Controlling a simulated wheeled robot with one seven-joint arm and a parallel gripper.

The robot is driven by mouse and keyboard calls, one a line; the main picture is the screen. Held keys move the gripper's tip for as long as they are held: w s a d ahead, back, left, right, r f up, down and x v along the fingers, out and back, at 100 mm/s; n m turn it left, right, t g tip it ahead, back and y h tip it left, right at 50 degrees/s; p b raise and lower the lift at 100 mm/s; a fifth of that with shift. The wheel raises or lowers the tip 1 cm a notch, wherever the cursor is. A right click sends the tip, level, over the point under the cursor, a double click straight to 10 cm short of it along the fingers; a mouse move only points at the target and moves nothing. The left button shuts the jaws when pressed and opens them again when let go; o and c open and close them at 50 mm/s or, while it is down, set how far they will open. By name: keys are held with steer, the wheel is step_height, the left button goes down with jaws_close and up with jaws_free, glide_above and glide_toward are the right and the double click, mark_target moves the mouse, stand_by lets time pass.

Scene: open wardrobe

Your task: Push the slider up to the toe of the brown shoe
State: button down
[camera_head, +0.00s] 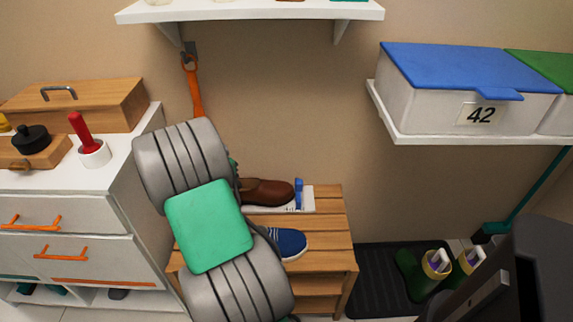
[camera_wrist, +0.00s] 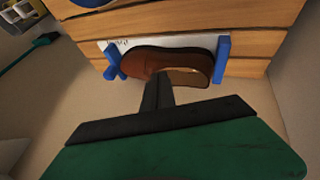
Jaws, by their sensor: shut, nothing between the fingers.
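The brown shoe (camera_head: 266,191) lies on a white measuring board (camera_head: 308,204) on the slatted wooden bench, toe to the right in the head view. The blue slider (camera_head: 298,194) stands at the toe; I cannot tell whether they touch. In the wrist view the view is turned: the shoe (camera_wrist: 170,61) has its toe left, by the blue slider (camera_wrist: 113,58) with its knob, and its heel by an upright blue stop (camera_wrist: 221,60). My gripper (camera_wrist: 157,92) is shut and empty, its tips overlapping the shoe's near side. My arm hides the gripper in the head view.
A blue shoe (camera_head: 288,243) sits on the bench's front part (camera_head: 325,255). A white drawer cabinet (camera_head: 125,205) stands left. Green boots (camera_head: 425,275) stand on a dark mat (camera_head: 365,285) at right. A shelf with lidded boxes (camera_head: 470,85) is above right.

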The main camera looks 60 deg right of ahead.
steer(key=s+d+m+g+p, duration=0.1)
steer(key=s+d+m+g, duration=0.1)
steer(key=s+d, duration=0.4)
steer(key=h+b, duration=0.1)
steer(key=b, duration=0.1)
glide_toward(299, 190)
steer(key=w+f, duration=0.1)
steer(key=w+d+f, duration=0.1)
steer(key=w+f, duration=0.2)
steer(key=shift+w+d+f, duration=0.25)
steer(key=shift+d+f, duration=0.05)
steer(key=shift+d, duration=0.1)
steer(key=s+d, duration=0.1)
steer(key=s, duration=0.2)
steer(key=shift+d+r, duration=0.1)
steer(key=shift+d, duration=0.25)
steer(key=shift+s+d, duration=0.1)
steer(key=shift+s, duration=0.1)
